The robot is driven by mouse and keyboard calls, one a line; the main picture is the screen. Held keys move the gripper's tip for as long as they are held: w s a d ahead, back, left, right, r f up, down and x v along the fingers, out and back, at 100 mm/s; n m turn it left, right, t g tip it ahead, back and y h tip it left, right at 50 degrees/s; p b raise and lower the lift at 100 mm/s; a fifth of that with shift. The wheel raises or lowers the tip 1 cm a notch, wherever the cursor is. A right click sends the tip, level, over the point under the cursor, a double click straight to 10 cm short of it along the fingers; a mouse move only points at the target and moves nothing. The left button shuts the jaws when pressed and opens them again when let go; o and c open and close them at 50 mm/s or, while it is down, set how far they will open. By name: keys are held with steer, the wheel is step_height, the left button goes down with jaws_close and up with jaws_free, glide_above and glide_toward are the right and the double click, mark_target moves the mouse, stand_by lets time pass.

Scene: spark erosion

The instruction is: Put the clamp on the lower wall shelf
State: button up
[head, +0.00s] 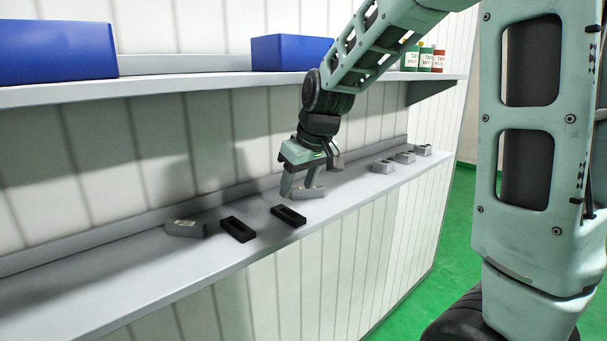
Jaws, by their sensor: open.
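The lower wall shelf (130,262) is a long grey ledge along the panelled wall. My gripper (307,178) points down over the middle of this shelf, with its fingers apart. A light grey piece (309,193), probably the clamp, is at the shelf surface just below and between the fingers. The fingers hide part of it, and I cannot tell whether they touch it. It appears to rest on the shelf.
Two black slotted blocks (238,229) (288,216) and a grey labelled block (186,228) lie left of my gripper. Several grey pieces (383,166) lie to the right. The upper shelf (190,84) overhangs, holding blue boxes (290,52) and small bottles (425,59).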

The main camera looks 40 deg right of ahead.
steer(key=v, duration=0.4)
steer(key=s+a+f+n+g+y, duration=0.15)
steer(key=s+a+f, duration=0.25)
steer(key=a, duration=0.5)
steer(key=s+a+f+n+g, duration=0.15)
steer(key=s+a+f, duration=0.25)
steer(key=a, duration=0.6)
steer(key=s+a+f+n, duration=0.2)
steer(key=s+a+f, duration=0.1)
steer(key=s, duration=0.4)
steer(key=s+a+f+n+g, duration=0.1)
steer(key=s+a+f+n, duration=0.1)
steer(key=s, duration=0.6)
steer(key=a+f+h, duration=0.1)
steer(key=a, duration=0.1)
steer(key=shift+s+a+g+b, duration=0.15)
steer(key=shift+a+g+b, duration=0.15)
steer(key=shift+b, duration=0.05)
